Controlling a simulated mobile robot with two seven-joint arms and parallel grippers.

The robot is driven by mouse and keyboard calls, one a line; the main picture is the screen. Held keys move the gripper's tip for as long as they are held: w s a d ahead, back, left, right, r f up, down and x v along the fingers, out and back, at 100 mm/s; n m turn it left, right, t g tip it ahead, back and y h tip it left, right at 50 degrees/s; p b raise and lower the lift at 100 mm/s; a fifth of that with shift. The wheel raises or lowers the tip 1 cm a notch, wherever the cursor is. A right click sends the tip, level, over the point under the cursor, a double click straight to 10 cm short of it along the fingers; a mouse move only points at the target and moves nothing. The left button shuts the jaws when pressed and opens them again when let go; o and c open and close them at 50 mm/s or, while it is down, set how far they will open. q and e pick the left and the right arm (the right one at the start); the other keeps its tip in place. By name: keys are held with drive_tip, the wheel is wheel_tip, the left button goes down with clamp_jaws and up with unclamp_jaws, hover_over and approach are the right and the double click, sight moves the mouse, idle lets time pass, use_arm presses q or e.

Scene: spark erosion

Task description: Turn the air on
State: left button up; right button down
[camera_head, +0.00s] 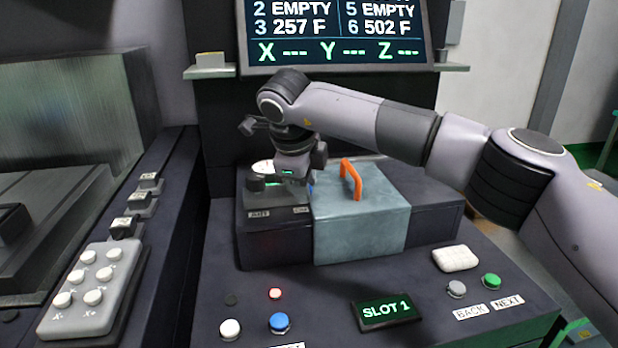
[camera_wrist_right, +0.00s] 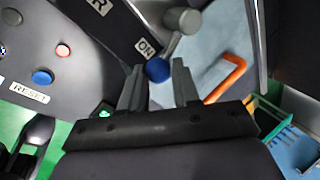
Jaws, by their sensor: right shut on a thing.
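The air switch is a lever with a grey round pivot (camera_wrist_right: 183,20) and a blue ball knob (camera_wrist_right: 158,69) at its end. The lever reaches from the pivot to beside the ON label (camera_wrist_right: 145,47). My right gripper (camera_wrist_right: 157,77) is shut on the blue knob, with one finger on each side of it. In the head view the right gripper (camera_head: 288,178) is over the left part of the dark box (camera_head: 275,243), and it hides most of the lever. My left gripper is in neither view.
A grey-blue cover (camera_head: 360,228) with an orange handle (camera_head: 350,178) is just right of the gripper. In front are a blue button (camera_head: 279,323), a SLOT 1 display (camera_head: 386,311) and a green button (camera_head: 491,281). A keypad (camera_head: 92,290) is at left; a screen (camera_head: 335,35) is behind.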

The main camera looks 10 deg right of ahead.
drive_tip(key=shift+a+r+m+g+h+p, duration=0.15)
drive_tip(key=shift+a+m+g+h+p, duration=0.3)
drive_tip(key=shift+a+m+p, duration=0.95)
drive_tip(key=shift+d+m+b, duration=0.1)
drive_tip(key=shift+m+b, duration=0.2)
drive_tip(key=shift+b, duration=0.05)
drive_tip(key=c, duration=0.9)
unclamp_jaws()
drive_tip(key=shift+o, duration=0.6)
drive_tip(key=shift+w, duration=0.15)
drive_tip(key=v, duration=0.7)
drive_tip(key=shift+b, duration=0.3)
